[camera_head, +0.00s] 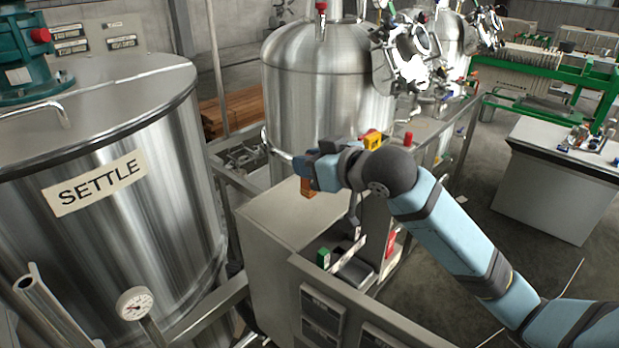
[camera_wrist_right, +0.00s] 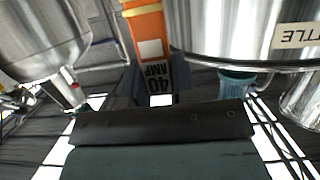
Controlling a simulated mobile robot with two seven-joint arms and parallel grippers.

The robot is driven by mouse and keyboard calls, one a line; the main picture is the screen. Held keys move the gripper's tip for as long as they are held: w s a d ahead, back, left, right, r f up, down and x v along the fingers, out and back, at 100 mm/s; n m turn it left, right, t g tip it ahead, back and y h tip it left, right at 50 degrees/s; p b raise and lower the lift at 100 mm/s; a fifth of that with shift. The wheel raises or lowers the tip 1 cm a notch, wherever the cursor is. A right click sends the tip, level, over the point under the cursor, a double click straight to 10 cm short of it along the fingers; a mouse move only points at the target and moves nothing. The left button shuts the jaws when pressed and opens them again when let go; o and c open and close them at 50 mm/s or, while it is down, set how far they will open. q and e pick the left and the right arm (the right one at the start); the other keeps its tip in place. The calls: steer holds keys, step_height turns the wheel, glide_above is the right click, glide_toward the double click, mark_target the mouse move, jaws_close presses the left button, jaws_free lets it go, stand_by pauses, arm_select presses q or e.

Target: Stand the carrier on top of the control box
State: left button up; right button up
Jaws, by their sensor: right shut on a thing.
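The carrier is an orange block with a white label reading 40 AMP, upside down in the right wrist view (camera_wrist_right: 148,35). In the head view only a small orange-brown part of the carrier (camera_head: 307,188) shows below my right gripper (camera_head: 306,176). The right gripper is shut on the carrier, its fingers on either side of it in the wrist view (camera_wrist_right: 150,88). The control box (camera_head: 270,222) is a grey metal cabinet with a flat top, below the gripper. The carrier appears above that top; I cannot tell if it touches. My left gripper is out of view.
A large steel tank labelled SETTLE (camera_head: 120,165) stands left of the box. Another steel tank (camera_head: 315,100) stands behind it. A lower panel with a green part (camera_head: 323,258) and a red part (camera_head: 391,243) adjoins the box at front right. Much of the box top is bare.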

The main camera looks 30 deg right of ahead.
steer(key=shift+f, duration=1.9)
steer(key=shift+f, duration=0.2)
steer(key=o, duration=0.9)
steer(key=shift+o, duration=0.2)
steer(key=shift+r, duration=0.2)
